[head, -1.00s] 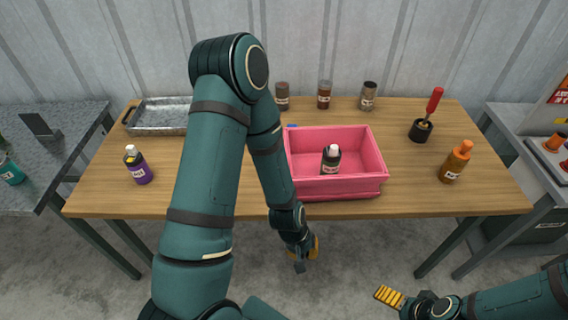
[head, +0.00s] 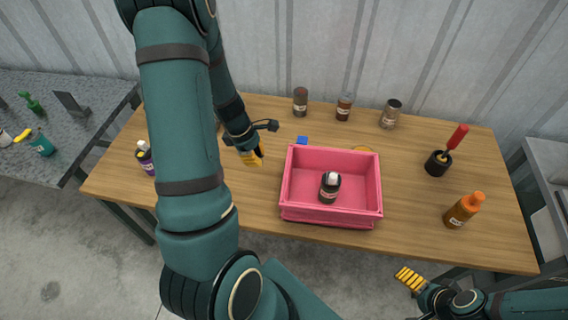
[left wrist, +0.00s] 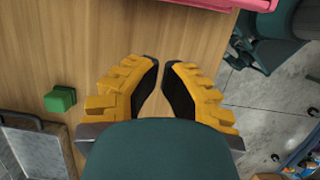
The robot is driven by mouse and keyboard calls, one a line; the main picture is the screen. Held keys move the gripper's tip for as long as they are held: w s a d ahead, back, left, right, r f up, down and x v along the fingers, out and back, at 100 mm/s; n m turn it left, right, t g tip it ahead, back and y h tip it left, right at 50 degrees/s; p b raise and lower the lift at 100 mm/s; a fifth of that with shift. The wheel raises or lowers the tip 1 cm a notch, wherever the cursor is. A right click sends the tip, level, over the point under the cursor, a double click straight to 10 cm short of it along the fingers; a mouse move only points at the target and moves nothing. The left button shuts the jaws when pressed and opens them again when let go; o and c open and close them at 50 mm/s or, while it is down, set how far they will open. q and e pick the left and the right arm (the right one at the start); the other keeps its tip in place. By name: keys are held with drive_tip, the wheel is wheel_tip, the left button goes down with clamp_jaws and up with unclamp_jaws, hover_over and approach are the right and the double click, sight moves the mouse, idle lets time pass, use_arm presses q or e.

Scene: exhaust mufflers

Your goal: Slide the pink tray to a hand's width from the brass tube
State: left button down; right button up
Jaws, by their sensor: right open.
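The pink tray (head: 332,216) sits on the wooden table with a dark, white-capped bottle (head: 330,187) inside. Its edge also shows at the top of the left wrist view (left wrist: 215,3). A gold-coloured curved edge (head: 362,148) shows just behind the tray's far rim; it may be the brass tube, mostly hidden. My left gripper (head: 252,157) is over the table to the left of the tray, apart from it. Its fingers show in the left wrist view (left wrist: 161,66), tips close with a narrow empty gap. My right gripper (head: 409,279) is open and empty beyond the table's front edge.
A blue block (head: 302,140) is behind the tray's far left corner. A green block (left wrist: 60,98) and a metal tray (left wrist: 35,150) show in the left wrist view. Jars (head: 344,107) line the back.

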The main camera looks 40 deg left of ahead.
use_arm(q)
drive_tip(key=b+x, duration=0.1)
drive_tip(key=x, duration=0.2)
drive_tip(key=b+x, duration=0.1)
drive_tip(key=x, duration=0.2)
drive_tip(key=b+x, duration=0.1)
drive_tip(key=x, duration=0.3)
drive_tip(key=shift+s+f, duration=0.1)
drive_tip(key=shift+s, duration=0.2)
drive_tip(key=shift+w+d+r+p, duration=0.1)
drive_tip(key=shift+w+d+p, duration=0.1)
drive_tip(key=shift+w+d, duration=0.25)
drive_tip(key=shift+w+d+r+p, duration=0.2)
drive_tip(key=shift+w+d, duration=0.1)
drive_tip(key=shift+d, duration=0.35)
drive_tip(key=shift+w+d, duration=0.4)
drive_tip(key=shift+d, duration=0.2)
